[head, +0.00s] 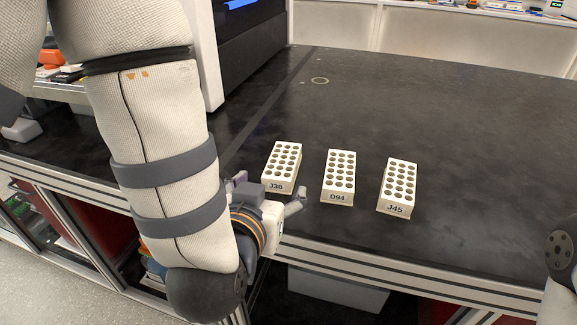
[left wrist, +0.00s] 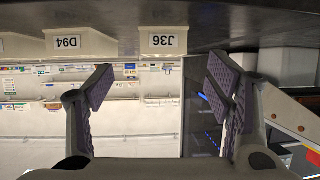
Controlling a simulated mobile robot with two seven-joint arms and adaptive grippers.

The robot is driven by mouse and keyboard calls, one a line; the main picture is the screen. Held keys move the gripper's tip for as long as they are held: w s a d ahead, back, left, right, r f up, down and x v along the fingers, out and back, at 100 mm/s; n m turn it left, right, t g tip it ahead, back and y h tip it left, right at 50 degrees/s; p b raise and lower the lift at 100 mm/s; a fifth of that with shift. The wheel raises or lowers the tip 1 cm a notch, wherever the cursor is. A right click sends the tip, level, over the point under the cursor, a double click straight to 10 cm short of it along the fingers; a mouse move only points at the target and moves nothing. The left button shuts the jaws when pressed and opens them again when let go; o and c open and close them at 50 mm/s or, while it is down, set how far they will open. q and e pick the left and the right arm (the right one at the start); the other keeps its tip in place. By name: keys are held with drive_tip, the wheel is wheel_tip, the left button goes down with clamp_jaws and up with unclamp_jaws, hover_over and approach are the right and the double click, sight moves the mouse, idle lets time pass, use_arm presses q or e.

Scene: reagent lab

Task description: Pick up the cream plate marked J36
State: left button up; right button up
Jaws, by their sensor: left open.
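The cream plate marked J36 (head: 283,163) stands on the black bench, leftmost of three plates with rows of round holes. Its label also shows upside down at the top of the left wrist view (left wrist: 163,40). My left gripper (head: 269,193) is open and empty, just in front of the J36 plate at the bench's front edge. In the left wrist view its two fingers (left wrist: 160,88) are spread wide apart, with the J36 label above the gap between them. My right gripper is not in view; only part of my right arm shows at the right edge.
The plate marked D94 (head: 339,172) stands right of J36, and the plate marked J45 (head: 399,182) stands further right. The black bench (head: 430,110) is clear behind them. A large white and dark machine (head: 250,50) stands at the back left.

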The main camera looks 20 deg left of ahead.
sight(279, 172)
use_arm(q)
drive_tip(key=x, duration=0.8)
drive_tip(key=shift+w+a+r+b, duration=0.15)
drive_tip(key=shift+w+a+b, duration=0.1)
drive_tip(key=shift+w+b, duration=0.15)
drive_tip(key=c, duration=1.2)
